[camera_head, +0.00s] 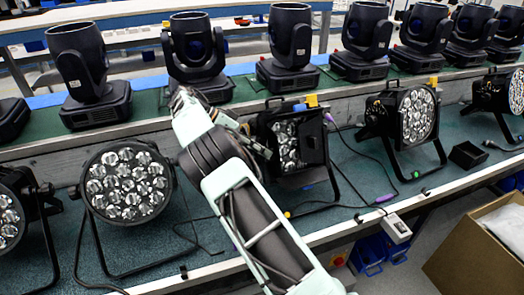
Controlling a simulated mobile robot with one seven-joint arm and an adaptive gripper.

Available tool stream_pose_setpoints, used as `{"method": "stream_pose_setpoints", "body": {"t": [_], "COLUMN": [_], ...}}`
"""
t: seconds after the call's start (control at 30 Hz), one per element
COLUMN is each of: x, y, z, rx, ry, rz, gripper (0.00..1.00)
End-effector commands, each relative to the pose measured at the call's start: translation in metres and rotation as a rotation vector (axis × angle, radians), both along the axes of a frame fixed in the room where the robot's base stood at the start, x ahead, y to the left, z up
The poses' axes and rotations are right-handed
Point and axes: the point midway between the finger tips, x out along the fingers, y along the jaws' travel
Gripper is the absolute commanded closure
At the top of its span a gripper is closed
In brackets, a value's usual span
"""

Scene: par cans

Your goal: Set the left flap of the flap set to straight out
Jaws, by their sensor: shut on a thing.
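The flap set (318,178) is on the black lamp in the middle of the bench, with dark flaps around its lit-looking lens cells (290,143). My arm reaches up from the bottom and bends over to the right at the lamp's left side. My gripper (264,148) is at the left edge of this lamp, shut on the left flap there. The flap is mostly hidden by my gripper and arm, and its exact angle cannot be made out.
A round par can (127,183) stands left of my arm, and another (412,115) stands to the right. Black moving-head lamps (290,50) line the shelf behind. Cables and a small black box (467,155) lie on the green bench. A cardboard box (470,258) is at lower right.

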Motion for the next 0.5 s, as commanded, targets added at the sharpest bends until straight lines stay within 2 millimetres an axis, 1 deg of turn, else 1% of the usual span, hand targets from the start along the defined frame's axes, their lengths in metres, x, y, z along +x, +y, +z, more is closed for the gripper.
{"method": "stream_pose_setpoints", "body": {"t": [0.03,0.07,0.2,0.5], "x": [0.0005,0.0005,0.0004,0.0003], "y": [-0.0003,-0.0003,-0.0003,-0.0001], "z": [0.0006,0.0007,0.0005,0.0015], "rx": [0.000,0.000,0.000,0.000], "ry": [-0.002,-0.002,-0.002,-0.001], "rz": [0.000,0.000,0.000,0.000], "gripper": [1.00,0.87,0.71,0.71]}}
